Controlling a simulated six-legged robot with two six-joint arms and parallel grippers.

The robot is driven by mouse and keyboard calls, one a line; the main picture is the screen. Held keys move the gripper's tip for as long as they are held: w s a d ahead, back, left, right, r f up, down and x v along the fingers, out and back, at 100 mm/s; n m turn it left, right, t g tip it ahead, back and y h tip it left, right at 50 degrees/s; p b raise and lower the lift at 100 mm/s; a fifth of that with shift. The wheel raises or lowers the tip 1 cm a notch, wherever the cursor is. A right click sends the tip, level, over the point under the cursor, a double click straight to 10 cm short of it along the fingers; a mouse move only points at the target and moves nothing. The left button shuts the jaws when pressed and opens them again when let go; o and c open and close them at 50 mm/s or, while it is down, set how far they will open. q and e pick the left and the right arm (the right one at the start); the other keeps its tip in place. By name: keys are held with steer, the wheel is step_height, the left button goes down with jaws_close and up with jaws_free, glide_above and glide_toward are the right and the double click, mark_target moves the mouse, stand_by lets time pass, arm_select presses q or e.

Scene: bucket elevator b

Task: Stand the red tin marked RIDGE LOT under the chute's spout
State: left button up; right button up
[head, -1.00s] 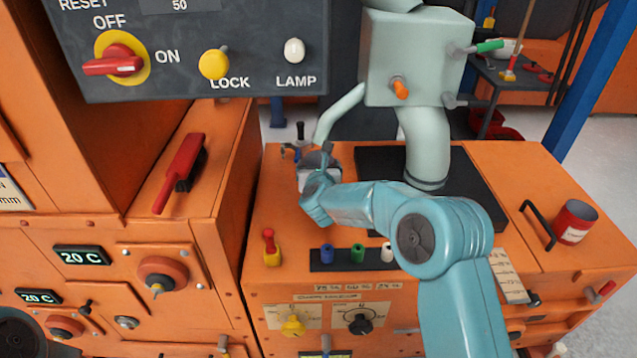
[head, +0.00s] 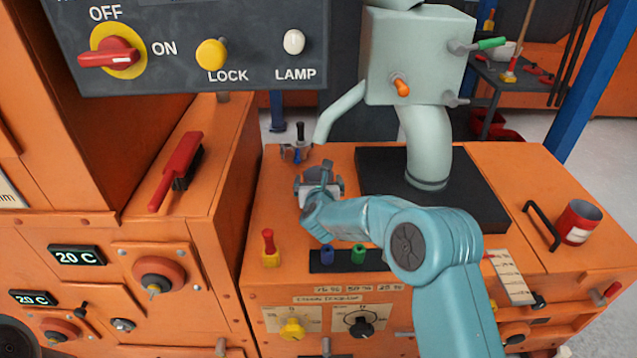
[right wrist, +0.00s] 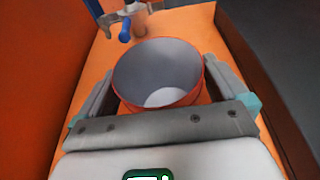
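A red tin (right wrist: 158,70) with a grey inside shows in the right wrist view, mouth towards the camera, between the two fingers of my right gripper (right wrist: 160,85). The fingers flank its sides; I cannot tell whether they press on it. In the head view my right gripper (head: 320,178) is low over the orange machine top, just in front of the pale spout (head: 322,132), and hides that tin. Another red tin (head: 576,224) with a pale label stands at the far right of the top. No tin's lettering is readable. My left gripper is out of view.
A small blue and grey fitting with a black knob (head: 299,146) stands just behind the gripper. A black plate (head: 460,205) carries the pale chute column (head: 425,150). A red-and-yellow piece (head: 270,247) and a row of coloured pegs (head: 342,256) lie nearer.

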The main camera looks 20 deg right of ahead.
steer(key=shift+r, duration=0.15)
steer(key=shift+s, duration=0.2)
steer(key=p+v, duration=0.1)
steer(key=v, duration=1)
steer(key=shift+s, duration=0.3)
steer(key=shift+a, duration=0.1)
